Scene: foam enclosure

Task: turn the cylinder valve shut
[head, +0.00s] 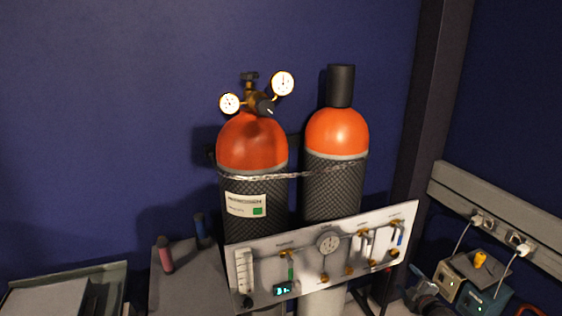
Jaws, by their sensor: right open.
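The left gas cylinder (252,145) has an orange top and a dark netted body, and stands upright against the blue wall. Its valve (249,76) is a small dark handwheel at the very top, above a brass regulator (258,103) with two round white gauges. My right gripper (422,291) shows small at the lower right edge of the panel, partly cut off by the bottom of the view. It is open, well below and to the right of the valve, and touches nothing that I can make out. My left gripper is out of view.
A second orange cylinder (336,135) with a black cap stands to the right; a chain (300,175) crosses both. A white gas panel (310,280) stands in front. Boxes with plugged leads (487,298) are at lower right, a grey cabinet (185,285) at lower left.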

